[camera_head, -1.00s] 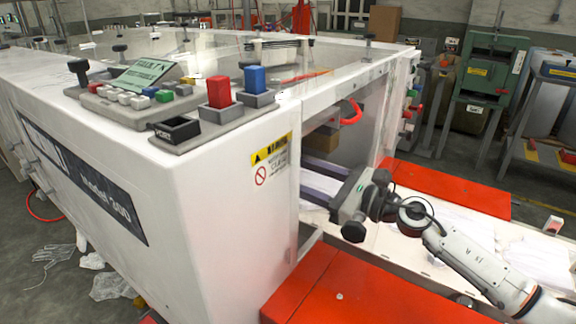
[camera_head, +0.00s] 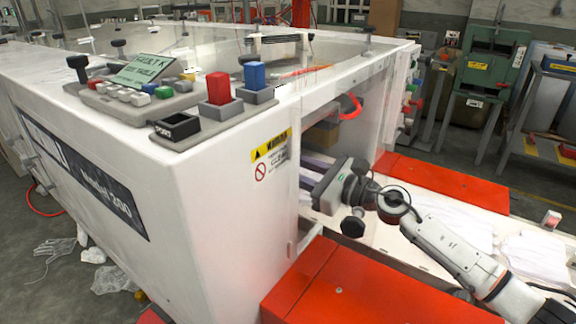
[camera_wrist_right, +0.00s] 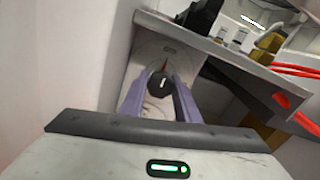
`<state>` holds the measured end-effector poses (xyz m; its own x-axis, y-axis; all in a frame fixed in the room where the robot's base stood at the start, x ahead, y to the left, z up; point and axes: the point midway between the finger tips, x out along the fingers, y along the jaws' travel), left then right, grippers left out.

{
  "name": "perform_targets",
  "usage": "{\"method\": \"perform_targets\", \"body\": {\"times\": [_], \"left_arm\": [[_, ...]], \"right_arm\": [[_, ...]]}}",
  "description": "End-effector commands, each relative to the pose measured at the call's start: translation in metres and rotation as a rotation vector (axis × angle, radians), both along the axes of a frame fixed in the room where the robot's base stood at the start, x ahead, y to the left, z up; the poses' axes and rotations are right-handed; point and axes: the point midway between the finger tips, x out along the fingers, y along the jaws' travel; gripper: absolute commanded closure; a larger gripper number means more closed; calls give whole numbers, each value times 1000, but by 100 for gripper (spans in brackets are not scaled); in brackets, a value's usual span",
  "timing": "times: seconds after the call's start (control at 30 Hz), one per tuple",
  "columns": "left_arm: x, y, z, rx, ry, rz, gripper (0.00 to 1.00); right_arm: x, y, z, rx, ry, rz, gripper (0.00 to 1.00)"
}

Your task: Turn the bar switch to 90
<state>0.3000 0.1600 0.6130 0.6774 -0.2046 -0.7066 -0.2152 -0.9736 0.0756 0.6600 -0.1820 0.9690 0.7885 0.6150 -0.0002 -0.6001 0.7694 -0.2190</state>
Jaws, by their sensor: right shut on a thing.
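The bar switch (camera_wrist_right: 158,85) is a small dark round knob with a pale mark on its face. It sits on a light grey panel (camera_wrist_right: 146,54) inside the machine's recess, below a red pointer mark. My right gripper (camera_wrist_right: 161,90) has its two purple-grey fingers on either side of the knob, shut on it. In the head view the right gripper (camera_head: 313,177) reaches left into the opening in the white machine (camera_head: 220,200). The machine's wall hides the switch there. The scale marks are too small to read. My left gripper is not in view.
A shelf edge (camera_wrist_right: 225,57) juts out above and right of the switch. Red tubing (camera_wrist_right: 290,70) runs on the right of the recess. A pale wall (camera_wrist_right: 60,70) stands close on the left. Red blocks (camera_head: 350,290) flank the opening.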

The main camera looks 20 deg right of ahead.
Motion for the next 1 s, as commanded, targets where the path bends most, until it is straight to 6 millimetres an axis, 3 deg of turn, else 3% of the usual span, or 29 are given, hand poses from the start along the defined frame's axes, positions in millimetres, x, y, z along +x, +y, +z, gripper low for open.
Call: {"method": "perform_targets", "body": {"times": [0.37,1.0], "left_arm": [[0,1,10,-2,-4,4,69],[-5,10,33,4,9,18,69]], "right_arm": [[0,0,2,120,93,0,93],[-1,2,3,587,459,0,93]]}}
